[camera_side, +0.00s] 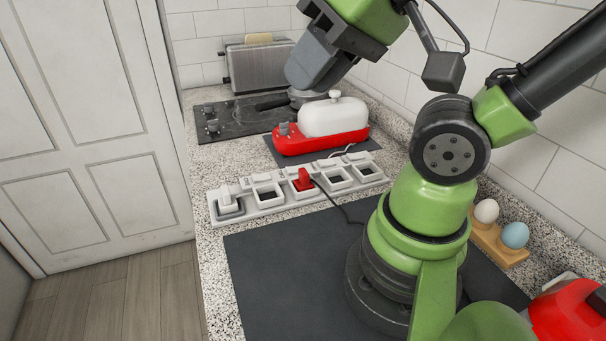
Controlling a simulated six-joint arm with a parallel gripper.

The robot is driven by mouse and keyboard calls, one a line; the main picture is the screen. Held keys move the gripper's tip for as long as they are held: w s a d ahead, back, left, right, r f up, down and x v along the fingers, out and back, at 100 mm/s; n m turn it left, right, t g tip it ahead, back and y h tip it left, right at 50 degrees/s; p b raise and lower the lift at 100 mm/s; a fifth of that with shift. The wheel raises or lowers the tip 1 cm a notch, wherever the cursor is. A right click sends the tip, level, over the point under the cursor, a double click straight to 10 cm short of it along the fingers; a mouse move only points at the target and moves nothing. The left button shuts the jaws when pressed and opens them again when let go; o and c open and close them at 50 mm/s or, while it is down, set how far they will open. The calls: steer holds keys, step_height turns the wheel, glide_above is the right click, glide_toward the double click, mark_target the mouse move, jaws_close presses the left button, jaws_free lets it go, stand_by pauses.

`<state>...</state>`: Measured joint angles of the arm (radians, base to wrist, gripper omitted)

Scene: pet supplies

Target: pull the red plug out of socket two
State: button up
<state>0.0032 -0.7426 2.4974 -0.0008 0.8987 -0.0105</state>
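The red plug (304,181) sits in the middle socket of a white power strip (287,203) on the counter. A dark cable runs from it to the right, toward my arm's base. Socket numbers are too small to read. A white plug (228,201) sits at the strip's left end. The other sockets look empty. My gripper (303,82) is high above and beyond the strip, near the top of the picture, well apart from the red plug. Its fingers are seen as a grey block, so whether they are open is unclear.
Beyond the strip stands a red appliance (318,140) with a white lid (333,117). Behind it are a dark hob (235,125) and a toaster (258,66). A wooden holder (497,244) with two eggs is at right. A dark mat (290,270) before the strip is mostly clear.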

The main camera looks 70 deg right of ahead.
steer(key=o, duration=0.7)
steer(key=shift+w+d+f+n+g+h, duration=0.2)
steer(key=shift+w+d+n+g, duration=0.15)
steer(key=shift+w, duration=0.2)
steer(key=shift+w+d+f+n+g+h, duration=0.15)
steer(key=shift+w+d+n+h, duration=0.1)
steer(key=shift+w+d, duration=0.25)
steer(key=w+d+f+n, duration=0.1)
steer(key=d, duration=0.1)
steer(key=w+d+f+n+g+h, duration=0.1)
steer(key=w+f+n, duration=0.1)
steer(key=w+d+f+n+g, duration=0.1)
steer(key=w+d, duration=0.1)
steer(key=shift+w+d+f, duration=0.15)
steer(key=shift+d, duration=0.2)
steer(key=n+g, duration=0.4)
steer(key=n, duration=0.4)
glide_above(304, 171)
step_height(304, 171, down, 13)
steer(key=shift+f, duration=0.2)
step_height(304, 171, down, 9)
steer(key=c, duration=1)
steer(key=shift+r, duration=2.35)
